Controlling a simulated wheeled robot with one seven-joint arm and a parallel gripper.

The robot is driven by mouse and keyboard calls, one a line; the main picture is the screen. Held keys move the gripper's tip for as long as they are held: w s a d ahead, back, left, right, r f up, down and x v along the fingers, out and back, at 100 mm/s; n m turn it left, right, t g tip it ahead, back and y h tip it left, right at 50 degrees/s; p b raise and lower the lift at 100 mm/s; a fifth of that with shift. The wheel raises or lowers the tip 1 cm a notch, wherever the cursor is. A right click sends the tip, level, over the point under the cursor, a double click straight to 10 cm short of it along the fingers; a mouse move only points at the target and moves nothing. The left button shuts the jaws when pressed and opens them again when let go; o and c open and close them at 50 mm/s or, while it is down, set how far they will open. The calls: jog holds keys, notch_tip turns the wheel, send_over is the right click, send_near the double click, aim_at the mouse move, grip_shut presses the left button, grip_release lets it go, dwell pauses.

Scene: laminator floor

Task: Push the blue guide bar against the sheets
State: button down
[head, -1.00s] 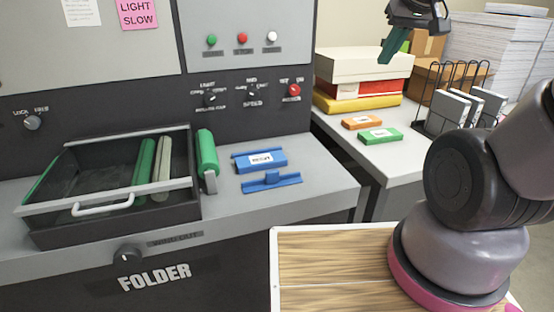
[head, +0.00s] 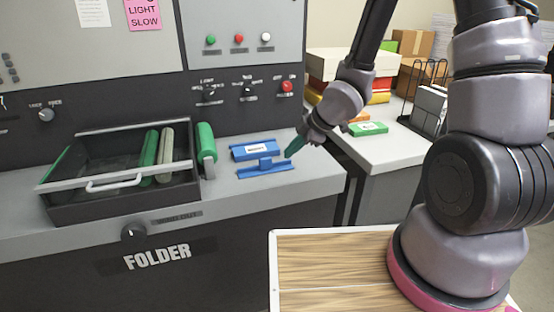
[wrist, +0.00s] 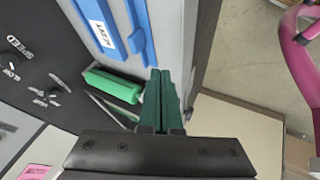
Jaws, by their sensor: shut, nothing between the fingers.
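The blue guide bar (head: 265,167), with a raised block at its middle, lies on the grey counter. Just behind it is a blue part with a white label (head: 254,150). A narrow strip of counter shows between them in the head view. I cannot make out any separate sheets. My gripper (head: 294,147) has green fingers, held shut, near the right end of the blue parts; contact cannot be told. The wrist view shows the shut fingers (wrist: 163,97), the labelled blue part (wrist: 98,22) and the bar (wrist: 139,25).
A green roller (head: 206,142) stands left of the blue parts, beside a dark open tray (head: 62,205) with a white handle. The control panel rises behind. A side table at right holds a green box (head: 368,128) and a wire rack. Counter in front of the bar is clear.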

send_near(262, 168)
jog(key=s+f, duration=0.1)
jog(key=f, duration=0.1)
jog(key=s+a+f, duration=0.1)
jog(key=f, duration=0.1)
jog(key=shift+s+a, duration=0.15)
jog(key=w, duration=0.2)
jog(key=shift+w+a+r, duration=0.25)
jog(key=shift+w, duration=0.1)
jog(key=shift+w+a, duration=0.2)
jog(key=shift+w, duration=0.35)
jog(key=w, duration=0.3)
jog(key=w+a, duration=0.1)
jog(key=w, duration=0.2)
jog(key=w+a, duration=0.1)
jog(key=w, duration=0.2)
jog(key=shift+a, duration=0.25)
jog(key=shift+w+a+r, duration=0.1)
jog(key=shift+w, duration=0.3)
